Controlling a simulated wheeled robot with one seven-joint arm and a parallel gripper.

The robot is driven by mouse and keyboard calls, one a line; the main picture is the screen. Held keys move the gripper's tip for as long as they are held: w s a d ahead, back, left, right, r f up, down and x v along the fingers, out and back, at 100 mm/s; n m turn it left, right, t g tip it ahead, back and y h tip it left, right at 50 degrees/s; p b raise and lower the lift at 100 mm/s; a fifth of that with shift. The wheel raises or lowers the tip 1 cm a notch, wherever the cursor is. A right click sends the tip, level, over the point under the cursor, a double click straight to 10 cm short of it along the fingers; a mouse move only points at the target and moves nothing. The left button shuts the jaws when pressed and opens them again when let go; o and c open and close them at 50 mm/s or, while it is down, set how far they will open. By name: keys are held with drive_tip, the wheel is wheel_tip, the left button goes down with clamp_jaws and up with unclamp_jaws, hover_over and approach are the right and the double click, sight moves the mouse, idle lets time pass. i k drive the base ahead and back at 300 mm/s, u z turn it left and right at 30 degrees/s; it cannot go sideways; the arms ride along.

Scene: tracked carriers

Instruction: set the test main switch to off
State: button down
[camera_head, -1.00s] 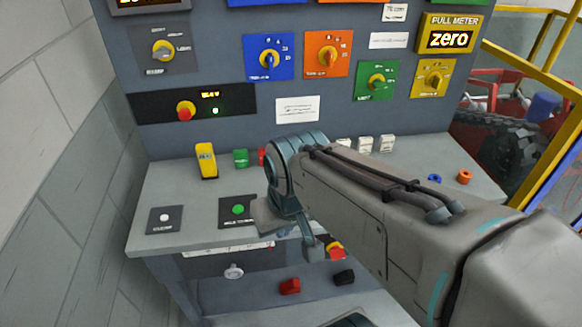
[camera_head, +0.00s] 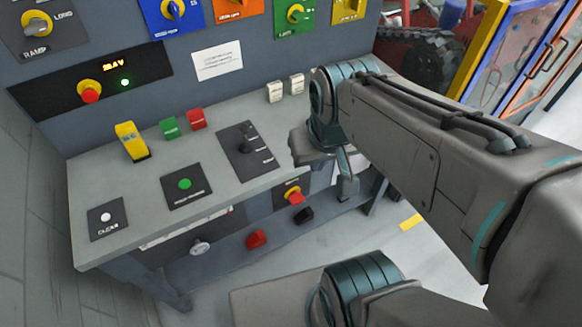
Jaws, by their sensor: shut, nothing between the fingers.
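The grey desk (camera_head: 90,255) carries a black lever plate (camera_head: 240,165), a green button plate (camera_head: 186,185), a white button plate (camera_head: 106,218) and a yellow switch (camera_head: 131,140). A red block (camera_head: 257,239) and black block (camera_head: 303,215) are below. Floor at right is open.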

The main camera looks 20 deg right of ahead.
sight(295, 198)
drive_tip(key=z, duration=0.65)
drive_tip(key=k, duration=0.6)
drive_tip(key=z, duration=1.1)
